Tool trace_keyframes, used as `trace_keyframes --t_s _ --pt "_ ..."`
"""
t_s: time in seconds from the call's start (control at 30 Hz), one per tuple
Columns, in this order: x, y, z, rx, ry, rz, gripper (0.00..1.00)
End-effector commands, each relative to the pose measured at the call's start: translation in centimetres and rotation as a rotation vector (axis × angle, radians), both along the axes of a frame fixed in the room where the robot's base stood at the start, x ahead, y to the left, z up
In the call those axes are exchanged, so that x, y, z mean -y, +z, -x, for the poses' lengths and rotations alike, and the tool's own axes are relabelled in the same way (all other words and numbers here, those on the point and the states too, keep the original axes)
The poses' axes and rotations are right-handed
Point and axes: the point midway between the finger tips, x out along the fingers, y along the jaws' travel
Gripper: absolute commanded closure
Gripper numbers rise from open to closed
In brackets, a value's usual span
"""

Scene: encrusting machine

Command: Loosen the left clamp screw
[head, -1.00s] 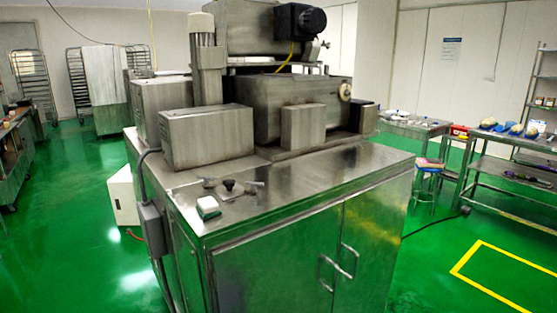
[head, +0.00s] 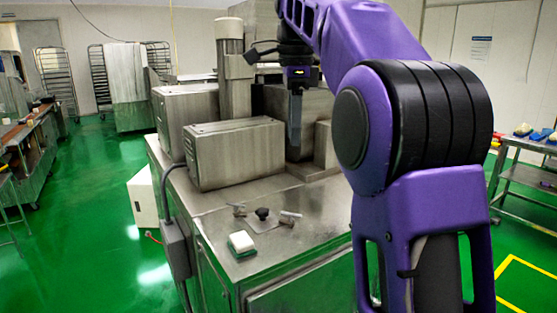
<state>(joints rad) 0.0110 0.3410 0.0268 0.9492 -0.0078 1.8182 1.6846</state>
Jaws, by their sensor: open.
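The left clamp screw (head: 239,209) is a small metal piece with a cross handle on the steel machine top, left of a black knob (head: 262,213). A similar right clamp screw (head: 290,215) sits to the right of the knob. My gripper (head: 295,145) hangs pointing down above and behind the screws, in front of the machine's steel housing. It is apart from the screws and holds nothing that I can see. Its fingers show nearly edge-on, so the gap between them is hard to see.
A white and green block (head: 241,243) lies near the front left corner of the machine top (head: 320,215). A steel box (head: 235,153) stands behind the screws on the left. My arm covers the right side. The space above the screws is clear.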

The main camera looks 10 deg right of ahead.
Motion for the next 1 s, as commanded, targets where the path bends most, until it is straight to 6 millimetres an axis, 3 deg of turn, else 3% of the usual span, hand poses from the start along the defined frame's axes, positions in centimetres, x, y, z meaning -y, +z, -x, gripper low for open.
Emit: trace_keyframes --t_s 0.03,0.27,0.8,1.0 --pt "0.1 -2.1 -0.5 -0.037 -0.002 0.001 0.58" --pt "0.1 -4.6 -0.6 -0.038 0.000 0.001 0.58" --pt "0.2 -15.8 -0.8 -0.036 0.000 0.002 0.58" --pt "0.2 -18.4 -1.0 -0.035 0.000 0.002 0.58"
